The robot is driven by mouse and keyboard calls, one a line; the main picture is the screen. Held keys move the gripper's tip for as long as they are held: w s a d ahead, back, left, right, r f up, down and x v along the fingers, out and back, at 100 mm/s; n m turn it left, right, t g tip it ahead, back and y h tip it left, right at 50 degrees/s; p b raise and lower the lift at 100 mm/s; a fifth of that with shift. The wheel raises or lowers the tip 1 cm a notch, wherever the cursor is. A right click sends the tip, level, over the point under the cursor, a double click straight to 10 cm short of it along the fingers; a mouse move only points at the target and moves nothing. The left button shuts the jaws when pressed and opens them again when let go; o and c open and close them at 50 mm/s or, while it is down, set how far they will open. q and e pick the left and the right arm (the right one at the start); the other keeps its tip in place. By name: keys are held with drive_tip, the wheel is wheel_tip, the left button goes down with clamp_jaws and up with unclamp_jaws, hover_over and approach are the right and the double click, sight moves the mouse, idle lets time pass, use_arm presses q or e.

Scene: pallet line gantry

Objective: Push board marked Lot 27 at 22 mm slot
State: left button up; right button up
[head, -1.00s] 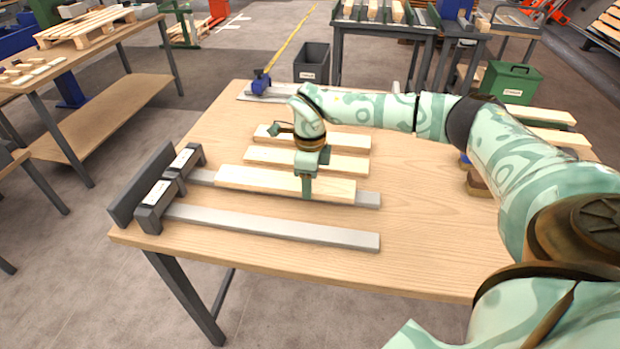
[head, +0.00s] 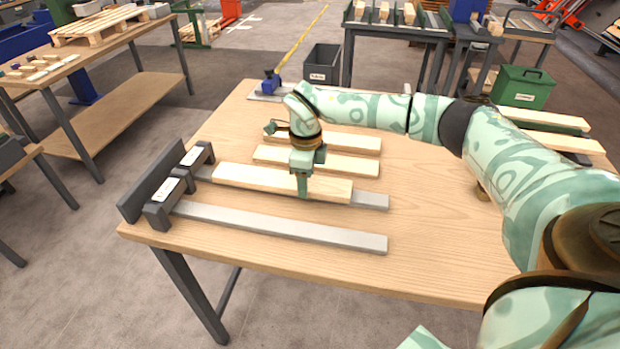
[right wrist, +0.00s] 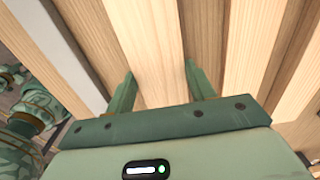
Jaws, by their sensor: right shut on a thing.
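A long pale board (head: 250,178) lies along the rear grey rail (head: 370,201). Its left end is near the rear dark slot block (head: 198,158), with a short gap of bare rail between. A front slot block (head: 165,200) stands at the end of an empty front rail (head: 290,228). Both blocks carry white labels too small to read, and I cannot read a lot mark on any board. My right gripper (head: 303,187) is shut on the board near its right part. In the right wrist view its fingers (right wrist: 158,90) straddle the board (right wrist: 150,45).
Two more boards lie behind, a nearer one (head: 345,163) and a farther one (head: 355,144). A blue clamp-like thing (head: 271,84) sits at the table's far edge, and a green box (head: 522,87) stands beyond at right. The table's (head: 430,220) right front is clear.

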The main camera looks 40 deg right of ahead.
sight(273, 177)
drive_tip(key=shift+w+a+f+b, duration=0.15)
drive_tip(key=shift+w+a+b, duration=0.5)
drive_tip(key=shift+w+a, duration=1.05)
use_arm(q)
drive_tip(key=shift+s+f+b, duration=0.15)
drive_tip(key=shift+s+f, duration=0.05)
drive_tip(key=shift+f, duration=0.3)
drive_tip(key=shift+s+f+b, duration=0.15)
drive_tip(key=shift+f, duration=0.3)
use_arm(e)
drive_tip(key=shift+w+a, duration=0.3)
drive_tip(key=shift+w, duration=0.3)
